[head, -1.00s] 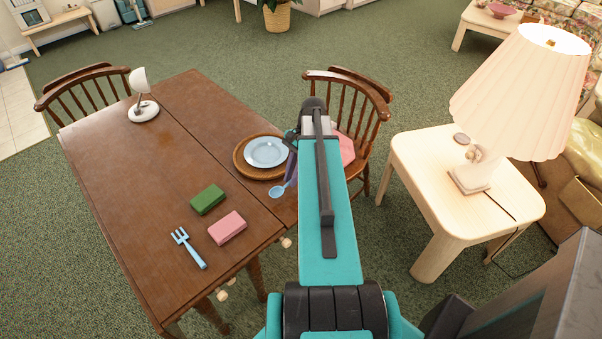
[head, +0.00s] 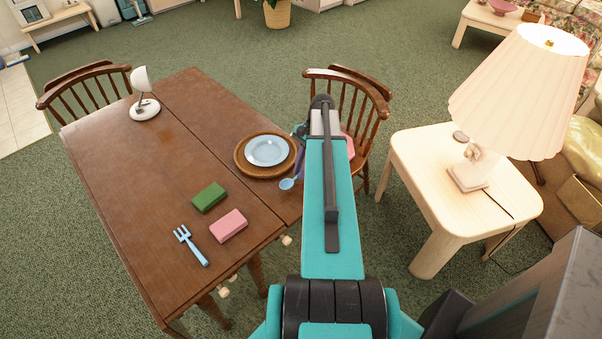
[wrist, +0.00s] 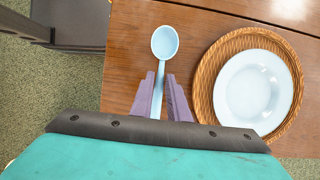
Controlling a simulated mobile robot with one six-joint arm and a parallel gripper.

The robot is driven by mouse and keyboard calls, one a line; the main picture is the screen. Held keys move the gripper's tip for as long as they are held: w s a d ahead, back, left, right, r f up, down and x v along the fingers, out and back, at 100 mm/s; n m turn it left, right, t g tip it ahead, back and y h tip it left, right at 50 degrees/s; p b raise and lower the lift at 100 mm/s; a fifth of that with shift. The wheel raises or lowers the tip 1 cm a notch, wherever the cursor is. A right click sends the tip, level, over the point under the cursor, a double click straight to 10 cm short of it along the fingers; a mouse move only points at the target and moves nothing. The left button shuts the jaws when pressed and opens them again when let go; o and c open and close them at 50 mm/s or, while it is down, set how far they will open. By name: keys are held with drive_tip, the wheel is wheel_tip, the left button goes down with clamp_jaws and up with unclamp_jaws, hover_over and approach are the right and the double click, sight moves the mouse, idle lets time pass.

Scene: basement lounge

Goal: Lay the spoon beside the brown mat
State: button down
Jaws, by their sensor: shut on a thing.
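The light blue spoon (wrist: 164,45) shows in the wrist view, its bowl pointing away from me and its handle running back between my fingers. My gripper (wrist: 162,88) has purple fingers and is shut on the spoon's handle. In the head view the spoon's bowl (head: 287,184) shows near the table's right edge, and my arm hides most of the gripper. The round brown woven mat (wrist: 205,85) lies just right of the spoon in the wrist view, apart from it. In the head view the mat (head: 241,165) is left of my gripper. Whether the spoon touches the table is unclear.
A light blue plate (head: 267,151) sits on the mat. A green block (head: 209,197), a pink block (head: 229,226) and a blue fork (head: 190,246) lie on the brown table (head: 130,190). A white desk lamp (head: 145,108) stands at the far left. Chairs stand around the table.

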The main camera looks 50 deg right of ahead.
drive_tip(key=shift+f+p, duration=0.55)
drive_tip(key=shift+f, duration=0.85)
drive_tip(key=c, duration=1.7)
unclamp_jaws()
drive_tip(key=shift+b+v, duration=1.7)
drive_tip(key=shift+v, duration=4.35)
drive_tip(key=shift+r, duration=0.15)
